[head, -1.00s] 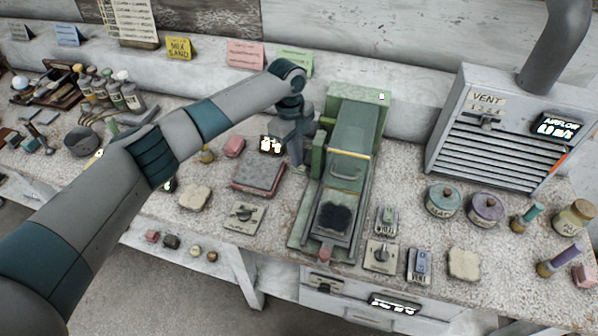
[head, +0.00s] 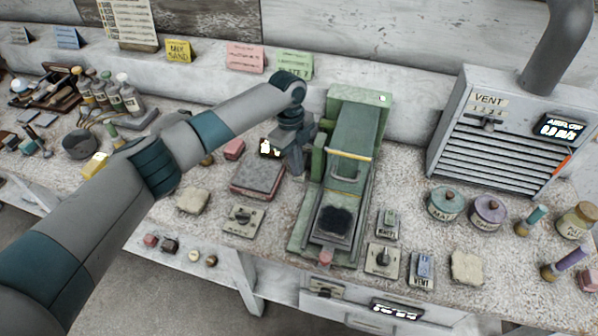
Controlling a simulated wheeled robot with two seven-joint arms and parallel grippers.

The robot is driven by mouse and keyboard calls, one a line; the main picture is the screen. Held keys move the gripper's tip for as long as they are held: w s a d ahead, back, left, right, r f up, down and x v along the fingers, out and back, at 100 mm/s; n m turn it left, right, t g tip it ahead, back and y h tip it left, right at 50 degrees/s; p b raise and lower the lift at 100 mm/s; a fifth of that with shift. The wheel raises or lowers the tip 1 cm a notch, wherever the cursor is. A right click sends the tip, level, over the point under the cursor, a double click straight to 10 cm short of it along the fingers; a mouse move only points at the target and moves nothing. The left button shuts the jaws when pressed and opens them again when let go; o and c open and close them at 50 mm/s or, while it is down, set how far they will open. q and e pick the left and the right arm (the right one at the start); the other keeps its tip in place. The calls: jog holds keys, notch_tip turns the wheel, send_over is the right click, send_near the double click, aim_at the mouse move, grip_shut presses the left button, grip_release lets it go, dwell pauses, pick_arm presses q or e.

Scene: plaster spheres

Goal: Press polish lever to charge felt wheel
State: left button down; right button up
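A green machine (head: 350,140) stands on the speckled bench, with a handle on its sloping cover and a dark pad (head: 334,221) at its front. A pink-tipped knob (head: 325,257) sits at its front edge. My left gripper (head: 296,168) points down close beside the machine's left side. Its fingertips are small and dark, so I cannot tell whether they touch anything or how far apart they are. I cannot make out a lever marked for polish; the gripper and wrist hide part of the machine's left side. My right gripper is out of view.
A grey-topped pink block (head: 257,175) lies left of the gripper. Switch plates (head: 243,220) and (head: 382,258) flank the machine's front. The louvred vent box (head: 500,125) stands at right, with lidded pots (head: 445,204) before it. Bottles (head: 115,92) and tools crowd the far left.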

pick_arm(q)
jog(key=shift+a+f, duration=0.1)
jog(key=shift+w+a+r, duration=0.45)
jog(key=shift+w+a, duration=0.25)
jog(key=shift+a, duration=0.15)
jog(key=shift+w+a, duration=0.25)
jog(key=shift+a, duration=0.1)
jog(key=shift+d+r, duration=0.1)
jog(key=shift+r, duration=0.1)
notch_tip(320, 180, up, 17)
jog(key=w+a+b, duration=0.1)
jog(key=b, duration=0.4)
jog(key=shift+a, duration=0.25)
